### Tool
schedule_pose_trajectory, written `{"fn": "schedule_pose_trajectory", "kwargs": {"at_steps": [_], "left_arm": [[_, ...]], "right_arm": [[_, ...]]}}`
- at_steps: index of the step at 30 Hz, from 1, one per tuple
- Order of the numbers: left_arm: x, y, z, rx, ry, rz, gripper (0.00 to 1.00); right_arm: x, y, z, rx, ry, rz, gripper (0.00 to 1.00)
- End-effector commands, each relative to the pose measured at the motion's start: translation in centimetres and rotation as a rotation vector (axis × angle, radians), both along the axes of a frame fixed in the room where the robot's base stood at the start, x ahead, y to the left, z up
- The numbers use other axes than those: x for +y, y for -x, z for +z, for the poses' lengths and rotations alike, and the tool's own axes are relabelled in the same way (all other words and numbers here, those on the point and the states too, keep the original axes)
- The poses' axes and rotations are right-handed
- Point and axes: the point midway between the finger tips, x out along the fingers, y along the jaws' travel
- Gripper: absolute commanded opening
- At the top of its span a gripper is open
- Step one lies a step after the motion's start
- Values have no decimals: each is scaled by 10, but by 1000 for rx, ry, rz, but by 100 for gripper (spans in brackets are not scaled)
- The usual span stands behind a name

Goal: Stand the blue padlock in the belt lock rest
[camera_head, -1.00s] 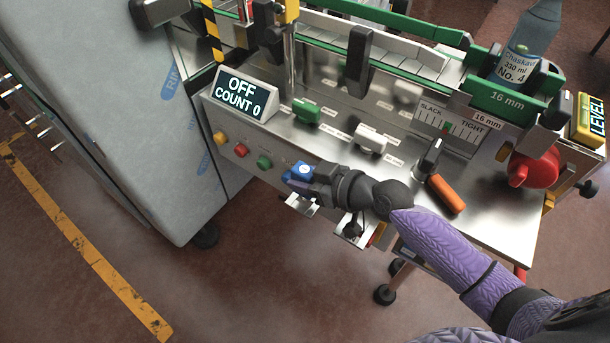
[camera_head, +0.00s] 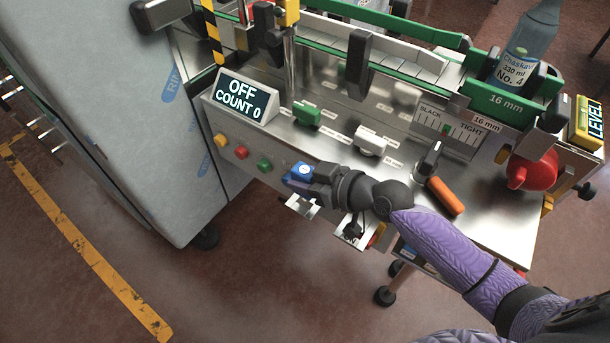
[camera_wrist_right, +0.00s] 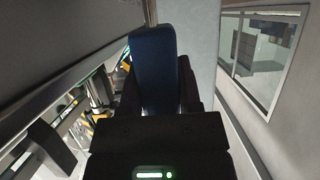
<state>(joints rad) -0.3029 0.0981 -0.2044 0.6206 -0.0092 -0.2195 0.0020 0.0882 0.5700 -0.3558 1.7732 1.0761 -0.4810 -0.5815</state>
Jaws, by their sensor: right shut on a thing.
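The blue padlock (camera_head: 298,173) is at the front edge of the steel machine top, held in my right gripper (camera_head: 312,179). In the right wrist view the padlock (camera_wrist_right: 154,68) stands up as a dark blue block between the dark fingers, which are shut on it. A small metal bracket (camera_head: 300,206) sticks out from the machine's front just below the padlock. I cannot tell whether the padlock touches it or whether it is the belt lock rest. My left gripper is not in view.
Yellow, red and green buttons (camera_head: 241,153) line the front panel to the left. A display (camera_head: 242,97) reads OFF, COUNT 0. Green (camera_head: 307,113) and white (camera_head: 370,141) knobs, a black knob, and an orange handle (camera_head: 445,195) stand on the top. A grey cabinet (camera_head: 110,100) stands at left.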

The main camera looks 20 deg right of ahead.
Motion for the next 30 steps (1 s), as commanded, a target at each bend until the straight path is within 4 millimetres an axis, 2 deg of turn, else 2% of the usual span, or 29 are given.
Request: {"fn": "schedule_pose_trajectory", "kwargs": {"at_steps": [21,30], "left_arm": [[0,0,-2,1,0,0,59],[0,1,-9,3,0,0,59]], "right_arm": [[0,0,0,-2,0,-1,0],[0,0,-7,-1,0,0,0]]}}
